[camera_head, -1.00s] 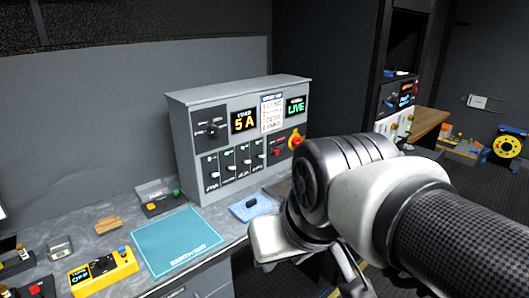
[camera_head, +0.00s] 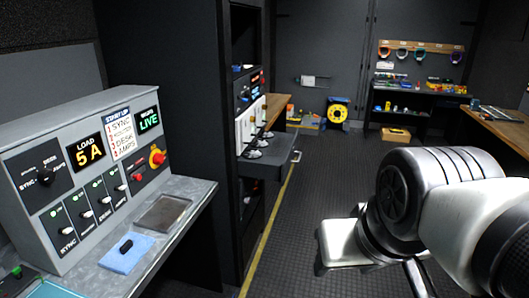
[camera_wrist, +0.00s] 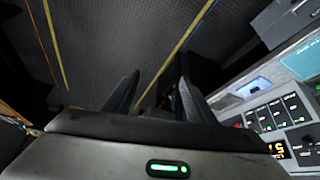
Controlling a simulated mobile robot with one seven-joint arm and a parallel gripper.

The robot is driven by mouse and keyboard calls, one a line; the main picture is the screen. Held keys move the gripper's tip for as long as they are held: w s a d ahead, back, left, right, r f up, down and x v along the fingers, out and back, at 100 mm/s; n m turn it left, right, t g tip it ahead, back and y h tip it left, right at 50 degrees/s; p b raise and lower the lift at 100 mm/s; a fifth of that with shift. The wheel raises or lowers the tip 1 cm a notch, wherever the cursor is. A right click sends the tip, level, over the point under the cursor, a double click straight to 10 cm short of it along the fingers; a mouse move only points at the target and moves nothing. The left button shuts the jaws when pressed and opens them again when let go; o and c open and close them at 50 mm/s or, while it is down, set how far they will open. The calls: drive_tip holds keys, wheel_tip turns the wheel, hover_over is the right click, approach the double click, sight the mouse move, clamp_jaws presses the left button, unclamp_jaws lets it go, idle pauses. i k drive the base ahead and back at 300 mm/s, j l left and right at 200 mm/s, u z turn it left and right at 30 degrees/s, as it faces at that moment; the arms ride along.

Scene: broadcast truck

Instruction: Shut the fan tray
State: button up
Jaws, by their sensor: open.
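In the head view a dark tray (camera_head: 267,166) sticks out from the tall black rack (camera_head: 192,120), with a pale handle at its front right end. It looks like the fan tray, and it stands open. My gripper's two dark fingers (camera_wrist: 158,88) are apart and empty in the wrist view, over the dark floor. In the head view my arm is at the lower right, well to the right of the tray and clear of it. The tray is not clearly visible in the wrist view.
The grey control panel (camera_head: 85,165) stands on a desk at left, with a blue cloth (camera_head: 126,252) in front. A yellow cable reel (camera_head: 338,114) and a shelf (camera_head: 408,97) are at the back. The patterned floor (camera_head: 300,210) between is clear.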

sight(271, 155)
drive_tip(key=i+z, duration=0.25)
drive_tip(key=i, duration=0.65)
drive_tip(key=i+z, duration=0.3)
drive_tip(key=i, duration=0.65)
